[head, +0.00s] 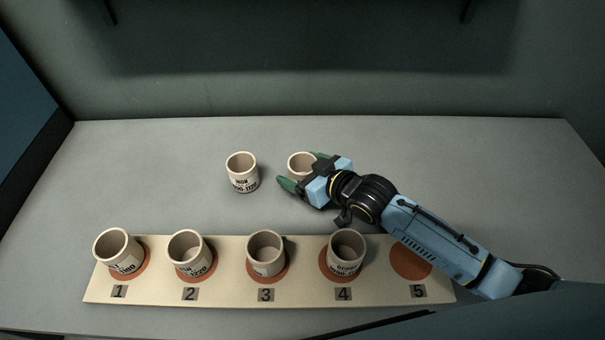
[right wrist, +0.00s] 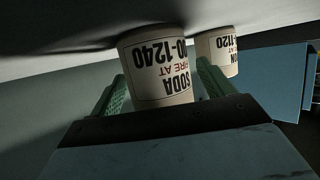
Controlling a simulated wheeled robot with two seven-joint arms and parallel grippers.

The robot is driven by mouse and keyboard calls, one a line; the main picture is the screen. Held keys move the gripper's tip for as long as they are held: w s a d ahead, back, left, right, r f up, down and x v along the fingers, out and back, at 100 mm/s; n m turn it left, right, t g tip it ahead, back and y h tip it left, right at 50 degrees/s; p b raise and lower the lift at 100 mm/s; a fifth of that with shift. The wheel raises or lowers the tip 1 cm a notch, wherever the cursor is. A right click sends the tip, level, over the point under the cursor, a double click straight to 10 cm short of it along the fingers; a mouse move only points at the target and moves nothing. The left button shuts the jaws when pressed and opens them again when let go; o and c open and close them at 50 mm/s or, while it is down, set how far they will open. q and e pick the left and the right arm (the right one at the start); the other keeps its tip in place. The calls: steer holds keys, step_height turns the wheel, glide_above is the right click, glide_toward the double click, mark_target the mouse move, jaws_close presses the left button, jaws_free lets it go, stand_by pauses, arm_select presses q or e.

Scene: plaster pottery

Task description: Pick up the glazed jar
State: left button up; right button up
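Several cream labelled jars are in view; none is plainly marked as glazed. One jar (head: 300,163) stands on the table at the back middle, between the green fingers of my right gripper (head: 304,170). In the right wrist view this jar (right wrist: 157,75) shows the words SODA, FIRE AT and 1240, upside down. The fingers of the right gripper (right wrist: 162,80) stand spread on either side of it, with a small gap at the right finger. Part of the jar is hidden by the gripper in the head view. My left gripper is in neither view.
A second jar (head: 242,173) stands to the left; the right wrist view shows it behind (right wrist: 217,52). A cream board (head: 215,290) in front has jars on spots 1 (head: 120,252), 2 (head: 190,254), 3 (head: 266,255) and 4 (head: 344,257). Spot 5 (head: 410,262) is bare.

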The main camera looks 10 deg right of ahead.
steer(key=c, duration=1)
steer(key=shift+r, duration=0.1)
